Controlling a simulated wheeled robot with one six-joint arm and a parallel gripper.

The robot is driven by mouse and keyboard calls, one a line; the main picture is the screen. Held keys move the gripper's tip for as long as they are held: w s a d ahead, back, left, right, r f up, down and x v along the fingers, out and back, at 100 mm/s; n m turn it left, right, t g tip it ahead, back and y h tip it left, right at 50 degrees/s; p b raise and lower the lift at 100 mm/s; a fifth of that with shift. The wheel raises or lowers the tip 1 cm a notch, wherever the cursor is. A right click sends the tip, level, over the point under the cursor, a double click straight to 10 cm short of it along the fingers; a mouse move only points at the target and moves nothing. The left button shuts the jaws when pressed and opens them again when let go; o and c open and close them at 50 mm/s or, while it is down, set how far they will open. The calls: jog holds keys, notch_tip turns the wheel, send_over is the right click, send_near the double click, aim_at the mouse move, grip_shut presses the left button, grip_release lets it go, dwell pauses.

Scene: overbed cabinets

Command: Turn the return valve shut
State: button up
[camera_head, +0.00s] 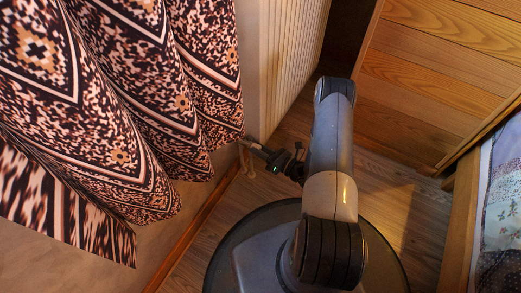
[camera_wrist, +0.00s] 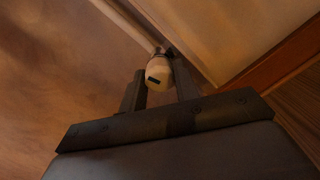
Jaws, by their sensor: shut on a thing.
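The return valve shows in the wrist view as a small rounded cream knob (camera_wrist: 158,73) with a dark mark on its face. My gripper (camera_wrist: 159,79) has one finger on each side of the knob and is shut on it. In the head view my gripper (camera_head: 253,146) reaches left to the foot of the wall, beside the radiator. A pale valve pipe (camera_head: 247,167) shows just below the fingers. The knob itself is mostly hidden there by the fingers and the curtain edge.
A patterned curtain (camera_head: 110,110) hangs at the left, close to my gripper. A ribbed cream radiator (camera_head: 293,65) stands behind it. A wooden cabinet (camera_head: 440,60) and a bed (camera_head: 497,200) bound the right side. Bare wood floor (camera_head: 400,205) lies between.

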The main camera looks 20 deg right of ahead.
jog(key=shift+m+g, duration=0.4)
jog(key=shift+m, duration=4.65)
jog(key=shift+m+g, duration=0.4)
jog(key=shift+m, duration=4.65)
jog(key=o, duration=0.7)
jog(key=shift+d, duration=0.1)
jog(key=shift+p+v, duration=1.7)
jog(key=shift+v, duration=3.65)
